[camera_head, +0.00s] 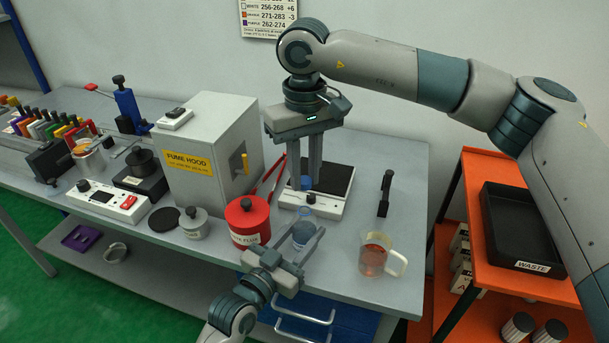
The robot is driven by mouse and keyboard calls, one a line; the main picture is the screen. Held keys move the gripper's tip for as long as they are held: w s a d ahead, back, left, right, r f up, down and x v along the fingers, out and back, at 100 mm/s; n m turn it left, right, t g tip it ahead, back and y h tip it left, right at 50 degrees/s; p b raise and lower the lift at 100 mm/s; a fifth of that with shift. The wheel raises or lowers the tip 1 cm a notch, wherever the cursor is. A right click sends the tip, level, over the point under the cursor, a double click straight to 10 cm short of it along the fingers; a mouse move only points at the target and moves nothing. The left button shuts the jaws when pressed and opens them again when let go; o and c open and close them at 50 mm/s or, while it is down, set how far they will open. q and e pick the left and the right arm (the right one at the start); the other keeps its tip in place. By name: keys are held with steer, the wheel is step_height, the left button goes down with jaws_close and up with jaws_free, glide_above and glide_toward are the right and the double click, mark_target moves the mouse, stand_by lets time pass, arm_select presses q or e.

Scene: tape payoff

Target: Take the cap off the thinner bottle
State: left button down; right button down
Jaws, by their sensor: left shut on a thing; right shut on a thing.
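My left gripper (306,230) comes in low at the table's front edge and is shut on the bluish see-through thinner bottle (303,237). The bottle stands upright between its fingers; I cannot read a label. My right gripper (306,183) points straight down above the bottle and is shut on a small blue cap (306,183). The cap appears apart from the bottle, higher up, with a gap between them. The fingers hide part of the cap, and the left gripper hides part of the bottle.
Behind the bottle is a white device with a black plate (334,178). A red flux tin (248,222) stands to its left, near the fume hood (210,150). A glass mug of amber liquid (374,257) and a black tool (385,193) are to the right. An orange cart holds a waste tray (515,268).

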arm_select(q)
steer(key=c, duration=0.9)
jaws_free()
steer(key=shift+c, duration=0.2)
steer(key=b+v, duration=0.1)
steer(key=v, duration=1.1)
steer(key=shift+b, duration=0.4)
arm_select(e)
steer(key=shift+f, duration=0.9)
